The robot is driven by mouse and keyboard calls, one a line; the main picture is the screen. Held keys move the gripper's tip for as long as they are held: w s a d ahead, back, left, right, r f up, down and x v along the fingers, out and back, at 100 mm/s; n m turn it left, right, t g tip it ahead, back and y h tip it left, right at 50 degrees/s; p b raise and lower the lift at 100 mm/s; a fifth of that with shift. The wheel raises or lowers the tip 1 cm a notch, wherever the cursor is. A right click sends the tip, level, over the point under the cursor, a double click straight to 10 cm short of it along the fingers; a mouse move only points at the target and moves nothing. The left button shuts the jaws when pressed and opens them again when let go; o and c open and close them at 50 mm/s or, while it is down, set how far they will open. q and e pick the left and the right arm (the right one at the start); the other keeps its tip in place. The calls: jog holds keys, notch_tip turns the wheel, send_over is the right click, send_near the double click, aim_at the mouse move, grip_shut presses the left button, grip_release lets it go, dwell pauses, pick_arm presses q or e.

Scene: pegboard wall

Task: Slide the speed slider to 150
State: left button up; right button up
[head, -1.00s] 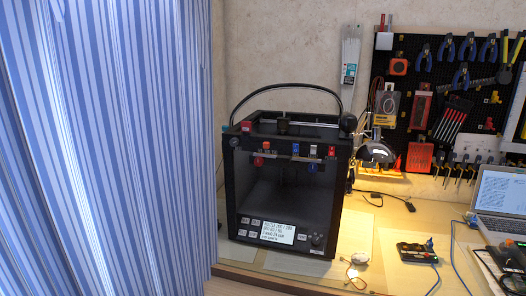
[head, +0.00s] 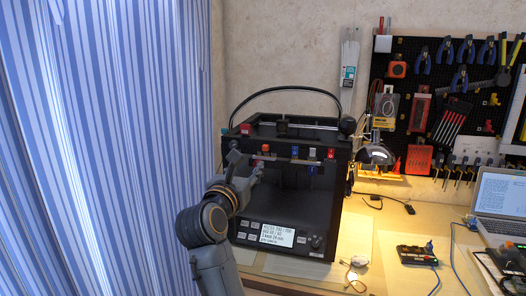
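The black box-shaped 3D printer (head: 330,210) stands on the desk, its open front facing me. A rail with small coloured blocks crosses its upper front: an orange-red block (head: 265,148), a blue one (head: 295,150), a grey one (head: 312,152) and a red one (head: 331,153). I cannot tell which is the speed slider. The lit display (head: 277,234) shows text too small to read surely.
A tool pegboard (head: 425,90) hangs at the back right. A laptop (head: 498,200), a small black device (head: 417,255) and cables lie on the desk (head: 385,225) to the right.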

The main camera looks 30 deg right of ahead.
aim_at(265, 148)
jog(key=p+x, duration=0.2)
jog(key=x, duration=1)
jog(key=shift+w+d+f, duration=0.1)
jog(key=shift+w+f, duration=0.05)
jog(key=shift+p+x, duration=0.3)
jog(key=shift+x, duration=0.5)
jog(key=shift+f, duration=0.1)
jog(key=shift+c, duration=0.2)
grip_shut()
